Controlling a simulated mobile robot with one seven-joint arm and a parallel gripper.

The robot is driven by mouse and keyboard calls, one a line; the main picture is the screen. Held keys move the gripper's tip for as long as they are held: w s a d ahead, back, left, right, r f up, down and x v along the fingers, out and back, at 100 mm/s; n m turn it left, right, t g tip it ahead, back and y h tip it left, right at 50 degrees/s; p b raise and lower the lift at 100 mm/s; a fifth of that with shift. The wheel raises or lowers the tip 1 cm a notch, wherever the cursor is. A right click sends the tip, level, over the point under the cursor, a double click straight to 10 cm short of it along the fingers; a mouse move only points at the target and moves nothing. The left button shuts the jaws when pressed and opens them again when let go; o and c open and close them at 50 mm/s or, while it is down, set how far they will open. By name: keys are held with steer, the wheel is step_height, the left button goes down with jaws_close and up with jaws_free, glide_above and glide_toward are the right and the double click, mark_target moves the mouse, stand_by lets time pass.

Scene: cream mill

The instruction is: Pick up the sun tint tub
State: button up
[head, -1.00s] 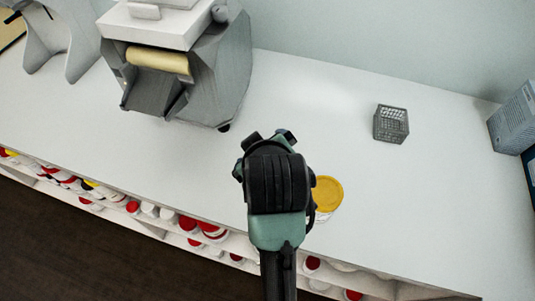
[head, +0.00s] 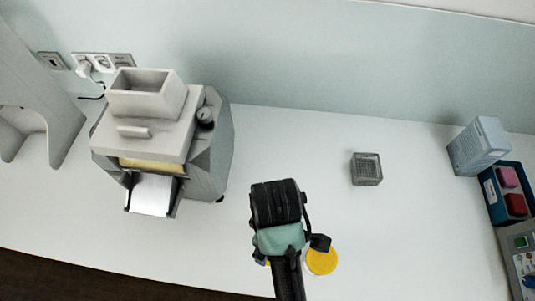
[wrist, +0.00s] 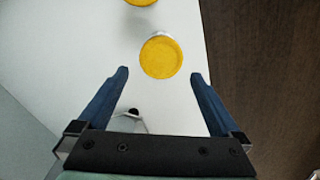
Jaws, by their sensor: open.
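Two tubs with round yellow lids stand on the white counter; I cannot tell which is the sun tint tub, as no label is readable. One yellow-lidded tub (wrist: 161,57) lies just ahead of my open gripper (wrist: 160,76) in the wrist view, centred between the fingertips, with its pale side showing above the lid. A second yellow-lidded tub (wrist: 141,2) is cut off at the top edge. In the head view, one yellow lid (head: 321,262) shows right of my arm and a sliver of yellow (head: 263,259) shows left of it. My fingers are hidden there.
A grey mill (head: 165,140) stands at the left on the counter (head: 300,140). A small grey basket (head: 366,169) is at the back right. A grey-blue box (head: 478,146) and a blue tray (head: 492,199) stand at the far right. The counter's front edge borders a dark floor.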

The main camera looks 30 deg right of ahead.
step_height(320, 180, down, 6)
steer(key=shift+w+r+b, duration=0.1)
steer(key=shift+b, duration=0.4)
steer(key=shift+s+a+f+p, duration=0.1)
steer(key=shift+s+f+p, duration=0.2)
steer(key=shift+f, duration=0.5)
step_height(320, 180, down, 4)
steer(key=shift+w+f+p, duration=0.1)
steer(key=shift+f+p, duration=0.05)
steer(key=shift+p, duration=0.25)
steer(key=shift+w, duration=0.1)
steer(key=c, duration=1.3)
